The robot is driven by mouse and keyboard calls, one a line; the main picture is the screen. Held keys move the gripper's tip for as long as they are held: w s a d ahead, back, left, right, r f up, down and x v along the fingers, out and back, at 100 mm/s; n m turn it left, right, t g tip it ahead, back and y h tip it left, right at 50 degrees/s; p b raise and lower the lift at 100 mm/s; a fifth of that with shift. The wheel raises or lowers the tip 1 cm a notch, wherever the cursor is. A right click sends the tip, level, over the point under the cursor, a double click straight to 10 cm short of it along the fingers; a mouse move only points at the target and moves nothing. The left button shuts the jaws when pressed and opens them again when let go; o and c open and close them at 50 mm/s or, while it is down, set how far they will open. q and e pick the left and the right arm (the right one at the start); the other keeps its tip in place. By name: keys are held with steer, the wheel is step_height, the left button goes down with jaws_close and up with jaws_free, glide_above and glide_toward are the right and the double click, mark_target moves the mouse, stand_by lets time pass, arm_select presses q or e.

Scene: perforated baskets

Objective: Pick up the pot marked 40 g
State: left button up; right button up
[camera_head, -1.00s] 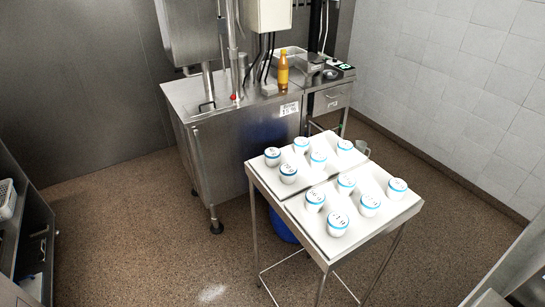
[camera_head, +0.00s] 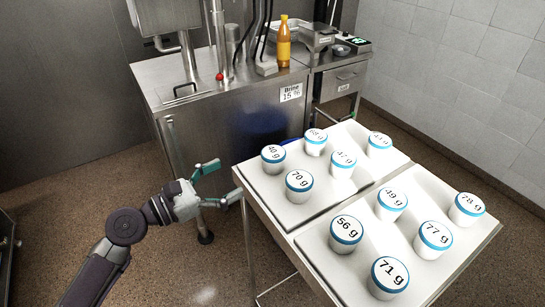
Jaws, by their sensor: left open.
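The pot marked 40 g (camera_head: 272,163) is a white pot with a blue rim and a lettered white lid. It stands upright at the far left corner of the left white tray (camera_head: 268,200) on the metal table. My left gripper (camera_head: 225,181) is open and empty, to the left of this pot and just off the table's left edge. Its fingers point right, toward the tray, and touch no pot. My right gripper does not show.
The 70 g pot (camera_head: 299,187) stands close in front of the 40 g pot, and another pot (camera_head: 316,144) stands behind it to the right. Several similar pots fill both trays. A steel brine cabinet (camera_head: 215,125) with an orange bottle (camera_head: 284,45) stands behind.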

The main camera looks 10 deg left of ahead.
mark_target(274, 152)
arm_select(q)
steer(key=p+x, duration=0.1)
steer(key=x, duration=0.6)
steer(key=shift+w+d+r+p, duration=0.1)
steer(key=shift+p, duration=0.25)
steer(key=shift+w+d, duration=0.15)
steer(key=shift+w+d+r, duration=0.15)
steer(key=shift+d, duration=0.05)
steer(key=p+x, duration=0.1)
steer(key=x, duration=0.2)
steer(key=shift+w+d+r, duration=0.15)
steer(key=shift+w+d, duration=0.05)
steer(key=shift+d, duration=0.05)
steer(key=shift+w+d+p, duration=0.3)
steer(key=shift+w+d, duration=0.05)
steer(key=shift+w, duration=0.05)
steer(key=shift+s, duration=0.1)
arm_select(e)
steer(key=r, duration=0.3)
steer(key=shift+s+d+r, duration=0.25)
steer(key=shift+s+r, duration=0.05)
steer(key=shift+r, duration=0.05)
arm_select(q)
steer(key=c, duration=1.3)
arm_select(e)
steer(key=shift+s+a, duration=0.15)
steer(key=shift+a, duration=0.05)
